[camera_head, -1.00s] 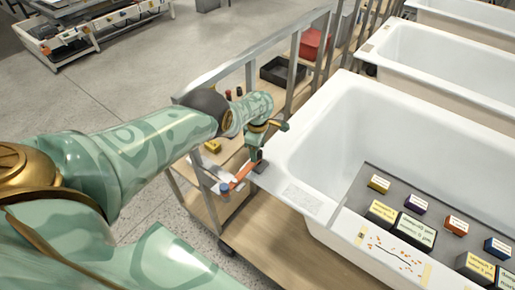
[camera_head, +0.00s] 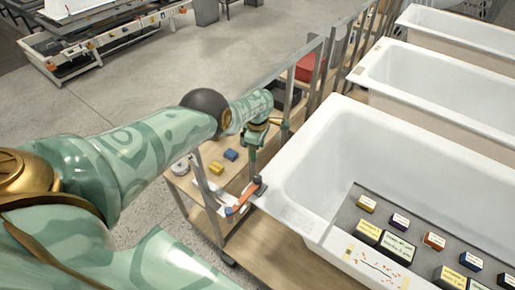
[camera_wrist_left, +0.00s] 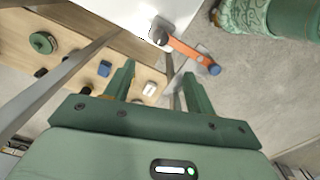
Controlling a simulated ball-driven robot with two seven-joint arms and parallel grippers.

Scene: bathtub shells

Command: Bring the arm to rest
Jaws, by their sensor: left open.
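My left arm comes in from the left in the head view. Its gripper (camera_head: 252,168) hangs down by the near left corner of the white bathtub (camera_head: 320,125). In the left wrist view the two green fingers (camera_wrist_left: 160,78) stand apart with nothing between them. An orange-handled tool (camera_head: 242,199) with a dark end and a blue end is at the tub's corner, just below the gripper. In the left wrist view the tool (camera_wrist_left: 186,51) is beyond the fingertips and apart from them. My right gripper is not in view.
A wooden cart with a metal frame (camera_head: 200,182) stands beside the tub, holding a yellow block (camera_head: 216,168) and a blue block (camera_head: 231,155). A grey tray (camera_head: 352,212) with several labelled boxes lies across the tub. More tubs stand behind.

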